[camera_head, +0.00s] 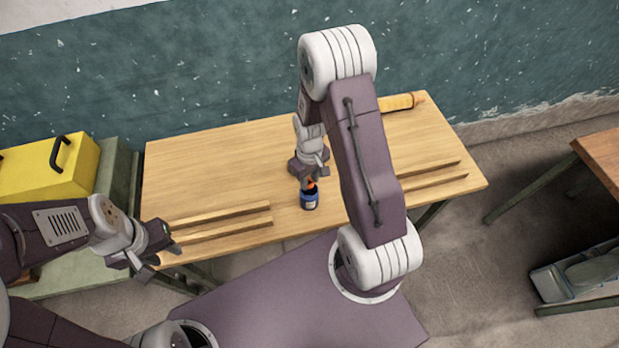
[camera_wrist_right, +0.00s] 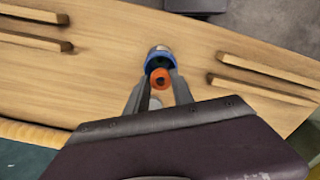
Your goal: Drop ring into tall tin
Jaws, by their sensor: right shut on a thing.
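A dark blue tin (camera_head: 309,200) stands upright on the wooden table near its front edge. In the right wrist view the tin's blue rim (camera_wrist_right: 148,58) shows just beyond my fingertips. My right gripper (camera_head: 311,181) is shut on an orange ring (camera_wrist_right: 160,79) and holds it close to the tin's mouth. In the head view the ring (camera_head: 311,184) shows as a small orange patch at the tin's top. I cannot tell whether the ring is above the opening or partly inside it. My left gripper (camera_head: 163,252) is off the table's front left corner, empty, with its fingers apart.
Wooden strips (camera_head: 219,220) lie at the table's front left, and more strips (camera_head: 430,176) lie at the right. An orange-yellow cylinder (camera_head: 397,102) lies at the back right. A yellow case (camera_head: 48,172) stands left of the table. The table's back left (camera_head: 210,165) is clear.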

